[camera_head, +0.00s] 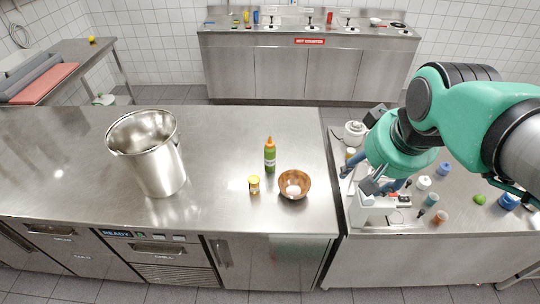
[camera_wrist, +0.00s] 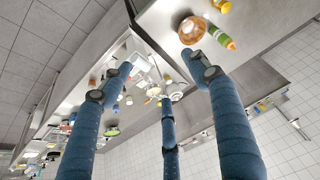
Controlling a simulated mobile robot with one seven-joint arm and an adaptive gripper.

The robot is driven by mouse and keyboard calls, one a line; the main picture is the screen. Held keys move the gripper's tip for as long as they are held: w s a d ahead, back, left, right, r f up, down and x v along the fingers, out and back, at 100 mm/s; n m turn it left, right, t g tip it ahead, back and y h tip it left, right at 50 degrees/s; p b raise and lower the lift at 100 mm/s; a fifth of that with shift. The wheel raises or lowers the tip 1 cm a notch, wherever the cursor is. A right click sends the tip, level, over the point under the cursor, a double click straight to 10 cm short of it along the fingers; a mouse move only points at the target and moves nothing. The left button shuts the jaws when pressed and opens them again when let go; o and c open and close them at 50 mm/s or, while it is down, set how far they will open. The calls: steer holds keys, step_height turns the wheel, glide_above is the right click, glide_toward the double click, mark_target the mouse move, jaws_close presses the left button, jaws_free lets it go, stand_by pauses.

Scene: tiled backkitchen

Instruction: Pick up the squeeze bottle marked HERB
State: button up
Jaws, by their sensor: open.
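A green squeeze bottle (camera_head: 270,157) with an orange cap stands upright on the steel counter (camera_head: 222,130). Its label is too small to read, so I cannot confirm HERB. The green bottle (camera_wrist: 221,38) also shows at the upper right of the wrist view, beyond one finger's tip. My gripper (camera_head: 360,176) is right of the bottle in the head view, over the left part of the right-hand worktop, apart from the bottle. In the wrist view its blue fingers (camera_wrist: 164,82) are spread wide with nothing between them.
A wooden bowl (camera_head: 294,185) with a pale round thing inside stands right of a yellow-lidded jar (camera_head: 254,185), both nearer than the bottle. A steel pot (camera_head: 150,155) stands left. The right worktop holds a white appliance (camera_head: 362,208) and several small containers. Counter between pot and bottle is clear.

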steer(key=w+a+r+g+p, duration=0.1)
steer(key=w+a+p, duration=0.1)
steer(key=w, duration=0.4)
steer(key=w+a+r+p, duration=0.1)
steer(key=w+a, duration=0.1)
steer(key=w, duration=0.5)
steer(key=n+g+p, duration=0.3)
steer(key=g+p, duration=0.1)
steer(key=p, duration=0.6)
glide_above(270, 142)
steer(key=f, duration=2.3)
steer(key=shift+w, duration=0.35)
steer(key=shift+w+a+f, duration=0.1)
steer(key=shift+f, duration=0.3)
steer(key=shift+f, duration=4.25)
steer(key=shift+f, duration=0.15)
